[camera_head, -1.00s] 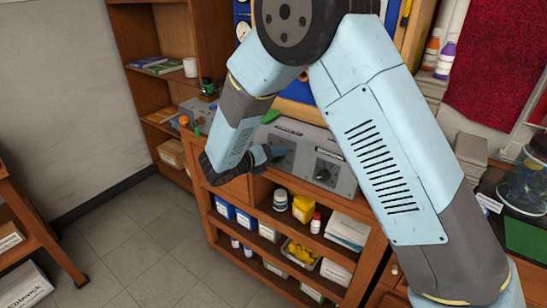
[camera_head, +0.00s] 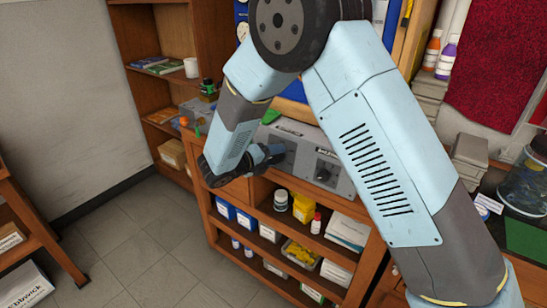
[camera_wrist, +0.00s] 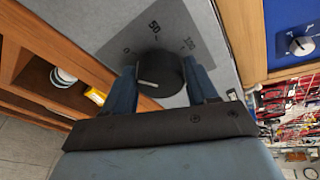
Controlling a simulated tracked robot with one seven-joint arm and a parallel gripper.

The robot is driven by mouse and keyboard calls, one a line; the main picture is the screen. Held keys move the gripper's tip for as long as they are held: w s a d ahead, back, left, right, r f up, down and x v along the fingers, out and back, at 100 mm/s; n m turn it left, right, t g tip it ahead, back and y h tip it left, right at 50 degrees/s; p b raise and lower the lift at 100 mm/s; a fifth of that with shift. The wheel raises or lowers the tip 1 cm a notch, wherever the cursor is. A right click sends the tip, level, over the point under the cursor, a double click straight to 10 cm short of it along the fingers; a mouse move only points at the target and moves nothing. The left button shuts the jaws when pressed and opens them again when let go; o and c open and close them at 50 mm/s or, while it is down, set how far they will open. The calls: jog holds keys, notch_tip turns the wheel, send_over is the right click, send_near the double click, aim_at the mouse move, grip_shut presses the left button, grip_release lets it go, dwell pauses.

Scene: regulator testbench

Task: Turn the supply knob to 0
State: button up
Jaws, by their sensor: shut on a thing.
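The black round knob (camera_wrist: 160,74) sits on a grey panel (camera_wrist: 215,48) with a darker dial label marked 0, 50 and a third number that looks like 100. A light mark shows on the knob's near face; I cannot tell exactly which number the knob points to. My gripper (camera_wrist: 163,80) is shut on the knob, with one blue finger on each side. In the head view my gripper (camera_head: 272,154) is at the left part of the grey bench unit (camera_head: 303,145), and it hides the held knob there.
A second dark knob (camera_head: 323,175) is on the same unit, right of my gripper. Shelves below hold bottles and boxes (camera_head: 303,208). In the wrist view, another knob (camera_wrist: 300,46) is on a blue panel at right.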

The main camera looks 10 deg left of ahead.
jog(key=o, duration=1)
jog(key=shift+a, duration=0.1)
jog(key=v, duration=1.3)
jog(key=shift+s+a, duration=0.25)
jog(key=w+d+r+m+g, duration=0.1)
jog(key=d+r+m+g, duration=0.2)
jog(key=d+r+m, duration=0.5)
jog(key=w+d+r+m+g, duration=0.1)
jog(key=d+m+g, duration=0.3)
jog(key=d, duration=0.8)
jog(key=d+r+m+g, duration=0.2)
jog(key=d+r+m, duration=0.4)
jog(key=d, duration=0.4)
jog(key=s+d+r+m+t+y, duration=0.1)
jog(key=s+d+m+y, duration=0.3)
jog(key=s+d+m, duration=0.4)
jog(key=s+d+r+m+t+y, duration=0.1)
jog(key=s+d+r+m+y, duration=0.3)
jog(key=m, duration=1.2)
jog(key=s+d, duration=0.4)
jog(key=d, duration=0.2)
jog(key=shift+s+m, duration=0.25)
jog(key=shift+m, duration=0.15)
